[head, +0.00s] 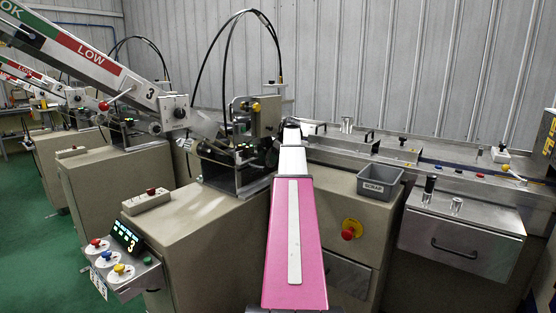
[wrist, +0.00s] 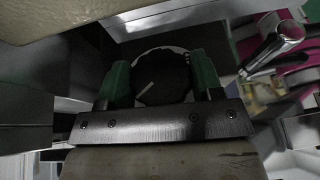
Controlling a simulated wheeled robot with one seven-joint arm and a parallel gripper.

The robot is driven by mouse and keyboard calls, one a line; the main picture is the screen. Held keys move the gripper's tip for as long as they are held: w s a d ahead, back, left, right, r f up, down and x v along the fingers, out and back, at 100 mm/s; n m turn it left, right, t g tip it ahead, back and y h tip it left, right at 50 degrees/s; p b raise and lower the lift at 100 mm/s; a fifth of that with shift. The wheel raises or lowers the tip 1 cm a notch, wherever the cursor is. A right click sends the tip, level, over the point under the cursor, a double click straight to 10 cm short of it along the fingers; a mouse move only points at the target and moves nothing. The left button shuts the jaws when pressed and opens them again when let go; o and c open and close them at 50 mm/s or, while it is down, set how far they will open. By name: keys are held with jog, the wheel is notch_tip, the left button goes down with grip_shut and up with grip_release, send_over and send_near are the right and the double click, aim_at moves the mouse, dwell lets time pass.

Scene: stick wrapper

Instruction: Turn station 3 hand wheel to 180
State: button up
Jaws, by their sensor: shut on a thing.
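The hand wheel (wrist: 165,88) shows in the wrist view as a round black knob with a short pale pointer line, slanting across its left part. A pale rim shows behind its top edge. No scale numbers can be read. My gripper (wrist: 161,75) has its two green fingers on the left and right sides of the knob, shut on it. In the head view my pink and white arm reaches forward to the station 3 machine (head: 205,225), and the gripper and hand wheel are hidden there. The station's small display (head: 127,238) shows a 3.
A conveyor (head: 440,165) runs right. The inclined magazine (head: 90,55) rises at left. A bright metal handle (wrist: 272,48) is near the gripper's right.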

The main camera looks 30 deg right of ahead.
jog(key=shift+h, duration=0.4)
jog(key=o, duration=0.9)
jog(key=shift+o, duration=0.2)
jog(key=v, duration=1)
jog(key=shift+s+r, duration=0.25)
jog(key=shift+r, duration=0.1)
